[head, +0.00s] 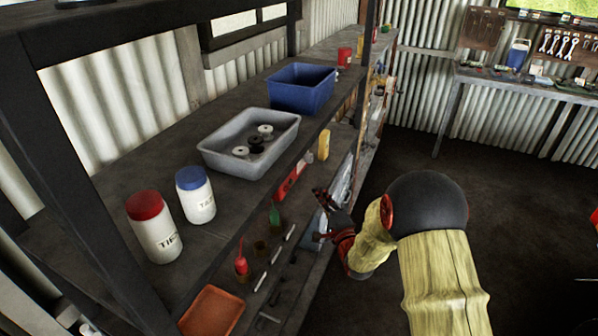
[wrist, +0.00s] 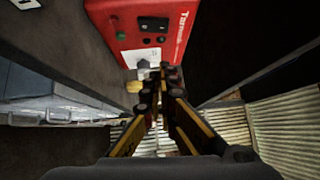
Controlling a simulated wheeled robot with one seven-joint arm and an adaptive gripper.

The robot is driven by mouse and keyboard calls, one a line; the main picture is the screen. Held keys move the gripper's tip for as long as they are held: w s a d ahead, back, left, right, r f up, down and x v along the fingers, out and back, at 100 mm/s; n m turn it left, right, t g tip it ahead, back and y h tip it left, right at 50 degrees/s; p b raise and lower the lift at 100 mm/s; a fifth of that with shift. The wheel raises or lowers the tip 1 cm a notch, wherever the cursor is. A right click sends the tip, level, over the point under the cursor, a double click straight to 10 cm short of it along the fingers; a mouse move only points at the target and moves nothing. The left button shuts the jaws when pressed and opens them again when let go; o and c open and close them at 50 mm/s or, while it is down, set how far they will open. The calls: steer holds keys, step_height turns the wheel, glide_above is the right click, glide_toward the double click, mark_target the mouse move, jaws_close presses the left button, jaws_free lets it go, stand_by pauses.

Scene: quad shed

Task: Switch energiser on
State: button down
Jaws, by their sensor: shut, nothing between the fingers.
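The energiser (wrist: 188,18) is a red box with a white label edge, at the top of the wrist view. Its face carries a black rocker switch (wrist: 153,24), a green round part (wrist: 121,36) and small dark knobs below the switch. In the head view a red and white box (head: 290,180), likely the energiser, sits on the lower shelf. My gripper (wrist: 170,72) is shut and empty, its fingertips appearing just below the energiser's face in the wrist view. In the head view my gripper (head: 322,195) is by the shelf front. I cannot tell whether it touches anything.
The upper shelf (head: 130,185) holds a grey tray (head: 215,155), a blue bin (head: 300,90) and two lidded jars (head: 155,230). Bottles and tools crowd the lower shelf. A grey-white part (wrist: 143,68) and a yellow piece (wrist: 133,86) lie near my fingertips. The floor (head: 400,165) is open.

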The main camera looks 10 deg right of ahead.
steer(key=shift+s+f+m+t+y, duration=0.3)
steer(key=shift+s+f+m+t, duration=0.05)
steer(key=shift+f+m+t, duration=0.2)
steer(key=shift+w, duration=0.1)
steer(key=a+b+x, duration=0.2)
steer(key=a+x, duration=0.1)
steer(key=x, duration=0.9)
steer(key=shift+r+b, duration=0.2)
steer(key=shift+b, duration=0.2)
steer(key=shift+w, duration=0.1)
